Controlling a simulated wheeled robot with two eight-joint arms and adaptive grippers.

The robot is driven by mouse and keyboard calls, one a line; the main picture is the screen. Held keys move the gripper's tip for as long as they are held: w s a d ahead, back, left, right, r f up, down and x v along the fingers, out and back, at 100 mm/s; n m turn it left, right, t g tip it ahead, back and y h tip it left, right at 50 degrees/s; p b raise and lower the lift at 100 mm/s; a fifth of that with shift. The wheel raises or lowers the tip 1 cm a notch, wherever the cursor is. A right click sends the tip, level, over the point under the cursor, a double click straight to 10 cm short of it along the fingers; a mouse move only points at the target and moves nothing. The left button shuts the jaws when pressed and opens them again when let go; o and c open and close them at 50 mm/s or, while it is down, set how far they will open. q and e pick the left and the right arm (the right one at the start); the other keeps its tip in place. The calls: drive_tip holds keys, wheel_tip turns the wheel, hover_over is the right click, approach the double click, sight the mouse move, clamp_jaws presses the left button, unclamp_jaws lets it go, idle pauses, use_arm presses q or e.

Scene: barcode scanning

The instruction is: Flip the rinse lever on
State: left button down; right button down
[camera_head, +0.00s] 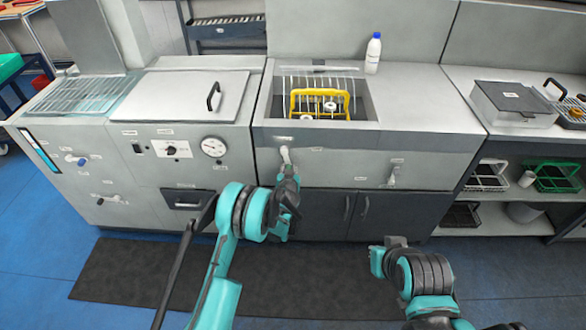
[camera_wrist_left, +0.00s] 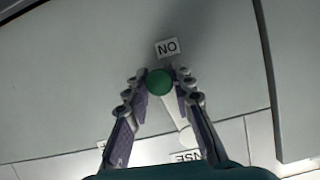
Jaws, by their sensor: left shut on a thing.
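The rinse lever has a pale arm and a green knob (camera_wrist_left: 160,81), seen in the left wrist view. Its knob lies right by a label reading ON, and a partly hidden label ending in "NSE" is near its base. My left gripper (camera_head: 286,158) is at the left of the sink unit's front panel, its two fingers closed around the knob. In the head view the gripper mostly hides the lever. My right gripper (camera_head: 385,255) hangs low in front of the cabinets, away from the panel; its fingers cannot be made out.
A yellow rack (camera_head: 320,95) stands in the sink, with a white bottle (camera_head: 373,53) behind. A second lever (camera_head: 391,176) sits at the right of the same panel. A machine with a gauge (camera_head: 213,147) is on the left. Shelves with crates (camera_head: 488,175) are on the right.

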use_arm(q)
drive_tip(key=shift+a+m+y, duration=0.6)
drive_tip(key=shift+a+m, duration=0.15)
drive_tip(key=shift+m, duration=0.15)
drive_tip(key=shift+a, duration=0.1)
drive_tip(key=c, duration=1.3)
unclamp_jaws()
drive_tip(key=v, duration=1.2)
drive_tip(key=shift+f, duration=0.2)
